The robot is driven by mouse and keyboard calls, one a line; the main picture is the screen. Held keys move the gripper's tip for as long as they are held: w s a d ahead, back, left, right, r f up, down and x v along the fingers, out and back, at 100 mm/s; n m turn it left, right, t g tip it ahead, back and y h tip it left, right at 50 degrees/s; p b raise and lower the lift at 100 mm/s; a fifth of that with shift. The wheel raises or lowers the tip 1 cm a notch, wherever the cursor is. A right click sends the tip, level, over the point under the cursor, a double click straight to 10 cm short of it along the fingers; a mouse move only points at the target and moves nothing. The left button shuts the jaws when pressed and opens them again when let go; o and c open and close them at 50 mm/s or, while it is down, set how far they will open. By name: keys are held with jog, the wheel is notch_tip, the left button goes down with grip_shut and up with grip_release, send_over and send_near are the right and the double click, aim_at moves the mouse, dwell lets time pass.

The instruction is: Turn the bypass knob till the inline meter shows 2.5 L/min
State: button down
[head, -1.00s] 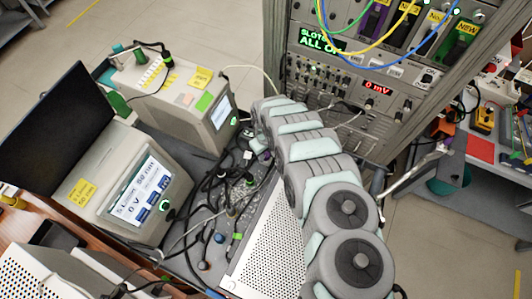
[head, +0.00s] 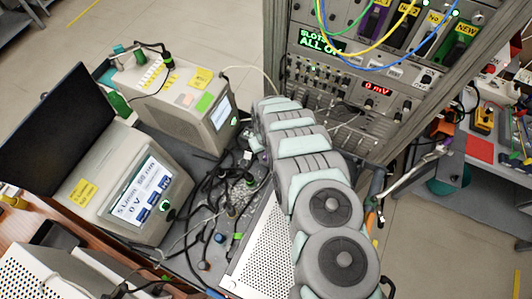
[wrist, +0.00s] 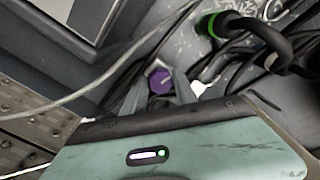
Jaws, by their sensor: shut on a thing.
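A purple knob (wrist: 159,80) with a pale mark on its face shows in the wrist view. I take it for the bypass knob, but no label on it is readable. My gripper (wrist: 158,90) has one finger on each side of it and is shut on it. In the head view my arm hides the gripper and the knob. I cannot make out an inline meter reading 2.5 L/min in either view. A beige instrument (head: 125,200) at left has a lit screen (head: 145,192) that seems to read 5 L/min, 50 nm and 0 V.
A black cable with a green ring (wrist: 215,25) and a pale tube (wrist: 90,95) run close to the knob. A second beige instrument (head: 165,90) and tangled black cables (head: 215,185) crowd the cart. A rack (head: 365,85) stands behind my arm.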

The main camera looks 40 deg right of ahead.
aim_at(266, 155)
jog(key=m, duration=0.6)
jog(key=shift+b, duration=0.35)
jog(key=shift+m, duration=0.3)
jog(key=c, duration=1)
grip_release()
jog(key=shift+o, duration=0.2)
jog(key=shift+r, duration=0.1)
notch_tip(266, 155, up, 11)
jog(key=shift+f, duration=0.2)
